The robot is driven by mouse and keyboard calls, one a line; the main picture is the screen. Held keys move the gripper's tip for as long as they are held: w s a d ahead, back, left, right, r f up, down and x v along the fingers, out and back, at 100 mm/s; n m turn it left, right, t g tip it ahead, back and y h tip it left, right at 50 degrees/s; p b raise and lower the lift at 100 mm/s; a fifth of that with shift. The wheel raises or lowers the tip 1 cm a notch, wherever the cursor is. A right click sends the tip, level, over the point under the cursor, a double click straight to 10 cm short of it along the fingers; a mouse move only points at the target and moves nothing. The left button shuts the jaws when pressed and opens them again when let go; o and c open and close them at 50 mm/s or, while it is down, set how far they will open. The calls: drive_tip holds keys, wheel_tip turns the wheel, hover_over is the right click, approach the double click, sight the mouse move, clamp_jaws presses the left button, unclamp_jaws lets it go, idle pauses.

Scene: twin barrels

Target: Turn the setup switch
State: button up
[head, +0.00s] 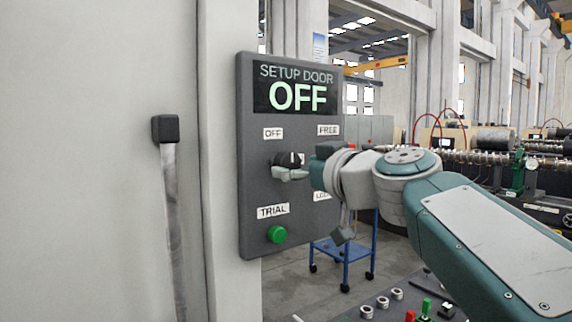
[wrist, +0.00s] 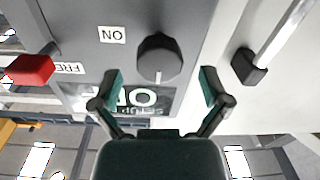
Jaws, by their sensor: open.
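The setup switch is a round black knob (head: 289,159) on a dark grey panel (head: 254,205), below a lit display (head: 296,94) reading "SETUP DOOR OFF". In the wrist view, which is upside down, the knob (wrist: 159,55) shows a white mark pointing toward the display. My gripper (wrist: 162,86) is open and empty. Its two teal fingertips stand apart, one on each side of the knob in the picture; I see no contact. In the head view my gripper is close to the panel at the knob, and my wrist hides part of the panel's right side.
A green button (head: 277,234) sits low on the panel. A red switch (wrist: 30,69) stands out beside the "FREE" label in the wrist view. A black-ended bar handle (head: 165,129) stands left of the panel. A blue cart (head: 344,250) and machines are behind.

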sight(291, 165)
drive_tip(key=shift+x, duration=1.55)
drive_tip(key=shift+d, duration=0.1)
drive_tip(key=c, duration=1.1)
drive_tip(key=shift+c, duration=0.2)
